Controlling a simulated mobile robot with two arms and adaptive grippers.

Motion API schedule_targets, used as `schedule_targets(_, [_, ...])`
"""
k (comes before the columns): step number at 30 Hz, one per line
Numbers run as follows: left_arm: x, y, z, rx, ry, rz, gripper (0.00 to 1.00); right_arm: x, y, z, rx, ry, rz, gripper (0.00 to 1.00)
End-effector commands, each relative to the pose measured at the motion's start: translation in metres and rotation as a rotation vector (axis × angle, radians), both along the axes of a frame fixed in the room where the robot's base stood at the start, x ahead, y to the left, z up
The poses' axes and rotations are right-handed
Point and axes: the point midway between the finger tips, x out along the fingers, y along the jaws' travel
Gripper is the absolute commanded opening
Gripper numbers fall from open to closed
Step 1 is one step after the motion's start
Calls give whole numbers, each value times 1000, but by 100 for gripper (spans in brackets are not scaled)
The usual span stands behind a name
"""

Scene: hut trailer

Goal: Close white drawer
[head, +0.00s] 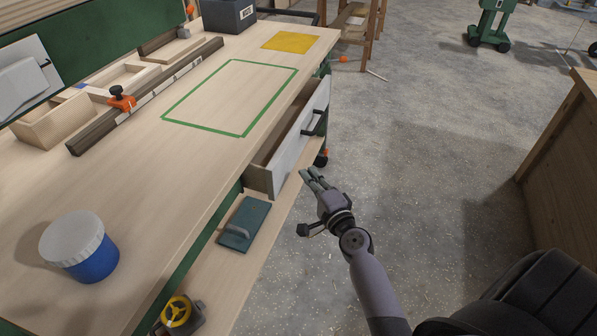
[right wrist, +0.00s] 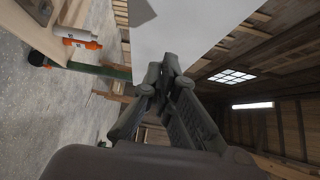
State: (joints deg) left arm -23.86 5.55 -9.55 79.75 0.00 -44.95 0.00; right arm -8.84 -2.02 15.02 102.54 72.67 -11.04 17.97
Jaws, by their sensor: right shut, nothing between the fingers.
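The white drawer (head: 301,135) stands partly open under the right edge of the workbench. Its white front faces right and has a dark handle (head: 315,122). My right gripper (head: 312,177) is shut and empty, just in front of the near end of the drawer front in the head view. In the right wrist view my right gripper (right wrist: 168,85) has its fingertips at the drawer's white surface (right wrist: 185,40). I cannot tell whether they touch it. My left gripper is not in view.
The workbench top (head: 150,190) holds a blue jar with a white lid (head: 80,247) and a dark fence (head: 145,95). The floor right of the drawer is clear. A wooden cabinet (head: 565,150) stands at the far right.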

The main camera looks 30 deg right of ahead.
Motion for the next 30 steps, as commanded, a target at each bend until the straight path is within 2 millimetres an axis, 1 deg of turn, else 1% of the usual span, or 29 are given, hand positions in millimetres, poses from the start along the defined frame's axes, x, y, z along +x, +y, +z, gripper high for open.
schedule_targets(1, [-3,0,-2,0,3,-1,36,6,8,1,5,1,2,0])
schedule_targets(6, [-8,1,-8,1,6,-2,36,19,19,-1,2,2,1,0])
schedule_targets(10, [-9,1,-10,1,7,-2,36,22,22,-1,1,2,1,0])
schedule_targets(20, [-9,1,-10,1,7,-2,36,23,23,-1,1,2,2,0])
schedule_targets(23, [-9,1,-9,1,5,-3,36,33,32,-1,2,2,3,0])
schedule_targets(25, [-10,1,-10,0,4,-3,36,45,41,0,4,1,4,0])
schedule_targets(27, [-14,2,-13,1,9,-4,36,54,50,0,3,1,5,0])
schedule_targets(30, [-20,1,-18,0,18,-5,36,61,55,0,2,1,3,0])
